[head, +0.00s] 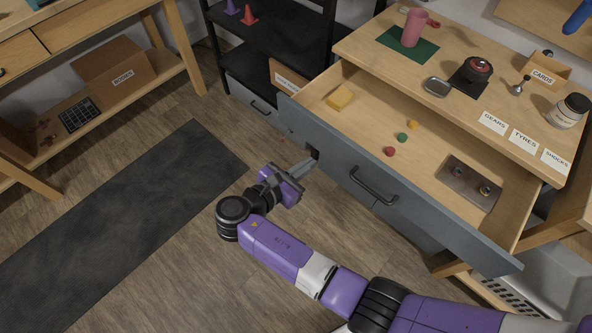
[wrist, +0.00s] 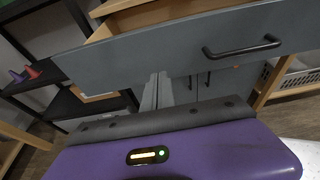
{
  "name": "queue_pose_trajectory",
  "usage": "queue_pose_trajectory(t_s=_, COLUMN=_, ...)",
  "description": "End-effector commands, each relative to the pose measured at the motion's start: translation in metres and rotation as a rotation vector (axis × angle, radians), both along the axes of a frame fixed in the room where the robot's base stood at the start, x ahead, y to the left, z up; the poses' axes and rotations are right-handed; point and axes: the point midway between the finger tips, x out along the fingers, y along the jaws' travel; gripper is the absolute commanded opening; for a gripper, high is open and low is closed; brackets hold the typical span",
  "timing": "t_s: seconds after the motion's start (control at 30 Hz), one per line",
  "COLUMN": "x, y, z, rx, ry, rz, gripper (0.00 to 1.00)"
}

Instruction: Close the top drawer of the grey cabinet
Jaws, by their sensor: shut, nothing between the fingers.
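The top drawer of the grey cabinet is pulled far out. Its blue-grey front (head: 345,178) has a black bar handle (head: 374,184), which also shows at the upper right of the wrist view (wrist: 242,47). My gripper (head: 311,158) is shut and empty. Its fingertips point at the drawer front, left of the handle; I cannot tell whether they touch it. In the wrist view the closed fingers (wrist: 158,85) stand upright in front of the grey panel. The drawer holds a yellow block (head: 340,97), small coloured balls (head: 402,138) and a grey tray (head: 453,185).
The wooden worktop (head: 450,107) above carries a pink mug (head: 413,28), a jar (head: 568,111) and labels. A black shelf (head: 283,45) stands at the cabinet's left. A wooden bench (head: 150,60) is at the far left. A dark mat (head: 130,220) lies on the open floor.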

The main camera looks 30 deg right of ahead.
Motion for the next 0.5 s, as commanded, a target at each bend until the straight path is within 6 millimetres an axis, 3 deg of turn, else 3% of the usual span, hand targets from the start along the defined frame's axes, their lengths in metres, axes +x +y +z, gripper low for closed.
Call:
queue_pose_trajectory(t_s=0.2, x=0.013, y=-0.037, z=-0.008, rx=0.0, ry=0.0, rz=-0.002, gripper=0.0)
queue_pose_trajectory(t_s=0.5, x=0.022, y=-0.062, z=-0.009, rx=0.001, ry=0.0, rz=0.002, gripper=0.0)
